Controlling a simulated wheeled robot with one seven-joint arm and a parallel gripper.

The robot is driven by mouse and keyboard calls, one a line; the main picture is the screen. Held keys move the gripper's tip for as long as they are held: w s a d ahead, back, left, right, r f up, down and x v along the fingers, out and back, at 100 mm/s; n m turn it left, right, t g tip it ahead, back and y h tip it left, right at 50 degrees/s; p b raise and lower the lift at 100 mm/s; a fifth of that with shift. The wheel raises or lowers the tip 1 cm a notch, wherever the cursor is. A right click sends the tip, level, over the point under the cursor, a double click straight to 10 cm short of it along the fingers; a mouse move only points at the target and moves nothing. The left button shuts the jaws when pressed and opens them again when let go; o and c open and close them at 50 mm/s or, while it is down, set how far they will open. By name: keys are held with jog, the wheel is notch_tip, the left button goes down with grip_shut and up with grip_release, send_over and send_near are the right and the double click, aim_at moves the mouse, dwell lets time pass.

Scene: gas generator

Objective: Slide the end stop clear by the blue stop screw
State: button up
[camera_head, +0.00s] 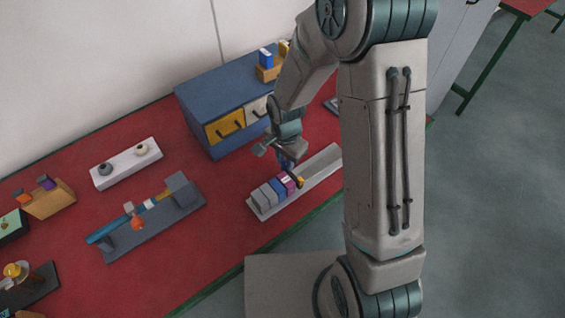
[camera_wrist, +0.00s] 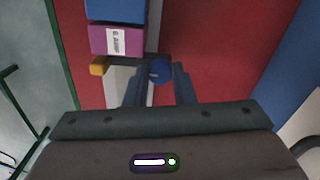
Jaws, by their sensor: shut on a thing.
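The blue stop screw (camera_wrist: 159,70) shows as a round blue knob between my fingertips in the wrist view. My gripper (camera_wrist: 160,82) is shut on it; it also shows in the head view (camera_head: 287,165), low over the rail. The end stop (camera_wrist: 128,60) looks like a dark bar across the rail, beside the purple module (camera_wrist: 117,40), with a yellow piece (camera_wrist: 98,66) at its left end. The light grey rail (camera_head: 325,162) holds grey, blue and purple modules at its lower left end. My gripper partly hides the end stop in the head view.
A blue cabinet (camera_head: 220,85) with yellow and white drawers stands behind the rail. A grey fixture (camera_head: 150,222) with a blue bar lies to the left on the red table (camera_head: 185,262). A white block with two round parts (camera_head: 125,163) sits further back. The rail's far right end is empty.

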jog(key=shift+w+d, duration=0.8)
jog(key=shift+d, duration=0.35)
jog(key=shift+w+d, duration=0.8)
jog(key=shift+d, duration=0.35)
jog(key=shift+w+d, duration=0.8)
jog(key=shift+d, duration=0.35)
jog(key=o, duration=0.9)
jog(key=shift+c, duration=0.2)
jog(key=shift+r, duration=0.1)
notch_tip(320, 180, up, 7)
jog(key=p, duration=0.4)
jog(key=shift+s, duration=0.1)
jog(key=s+d+r+n+t, duration=0.1)
jog(key=s+r+n, duration=0.1)
jog(key=s+r, duration=0.35)
jog(key=s+d+r+n+t, duration=0.1)
jog(key=s+d+r+n, duration=0.1)
jog(key=r, duration=0.7)
jog(key=s+d+r+n+t, duration=0.1)
jog(key=s+r+n, duration=0.4)
jog(key=s, duration=0.6)
jog(key=shift+d+r+t, duration=0.2)
jog(key=shift+r+t, duration=0.2)
jog(key=shift+r, duration=0.55)
